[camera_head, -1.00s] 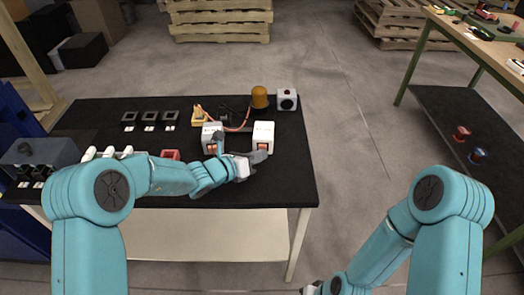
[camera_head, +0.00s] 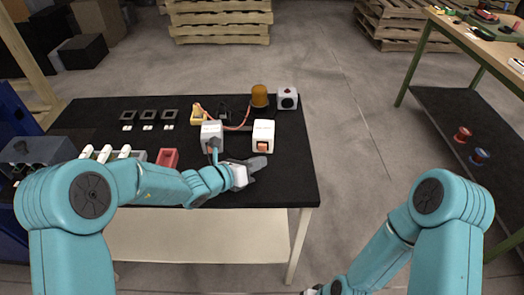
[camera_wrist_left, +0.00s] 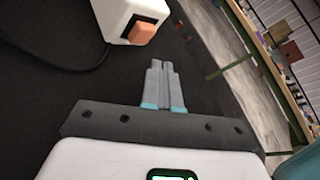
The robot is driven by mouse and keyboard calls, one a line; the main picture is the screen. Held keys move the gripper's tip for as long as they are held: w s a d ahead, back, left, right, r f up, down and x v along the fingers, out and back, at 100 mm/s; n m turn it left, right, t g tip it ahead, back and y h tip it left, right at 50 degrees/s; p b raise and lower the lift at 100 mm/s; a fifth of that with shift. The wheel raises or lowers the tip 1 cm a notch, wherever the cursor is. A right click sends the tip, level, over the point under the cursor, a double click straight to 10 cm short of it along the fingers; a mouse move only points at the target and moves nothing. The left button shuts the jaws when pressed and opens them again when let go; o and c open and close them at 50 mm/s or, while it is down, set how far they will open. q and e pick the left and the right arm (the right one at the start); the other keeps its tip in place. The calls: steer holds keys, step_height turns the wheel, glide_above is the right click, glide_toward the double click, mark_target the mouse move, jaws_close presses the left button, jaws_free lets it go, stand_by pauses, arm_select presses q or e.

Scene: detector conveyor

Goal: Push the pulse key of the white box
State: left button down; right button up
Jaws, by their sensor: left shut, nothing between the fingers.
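The white box (camera_head: 263,130) stands right of centre on the black table. Its orange key (camera_head: 263,146) faces the front. In the left wrist view the white box (camera_wrist_left: 115,12) is at the top, with its orange key (camera_wrist_left: 143,33) showing. My left gripper (camera_head: 262,161) is shut and empty, just in front of the box and below the key, apart from it. In the left wrist view its closed fingers (camera_wrist_left: 160,64) point up, right of and below the key.
A greyer box (camera_head: 211,130) stands to the left, partly behind my left arm. An orange beacon (camera_head: 260,96) and a white box with a dark round face (camera_head: 287,99) stand behind. A red block (camera_head: 168,157) and white switches lie left. The table's right front corner is clear.

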mark_target(255, 184)
arm_select(q)
steer(key=s+b, duration=0.1)
steer(key=s, duration=0.2)
steer(key=shift+s+a+f+b, duration=0.15)
steer(key=shift+s+b, duration=0.05)
steer(key=shift+b, duration=0.1)
steer(key=shift+s, duration=0.35)
steer(key=shift+s+a, duration=0.1)
steer(key=shift+a, duration=0.05)
stand_by(0.3)
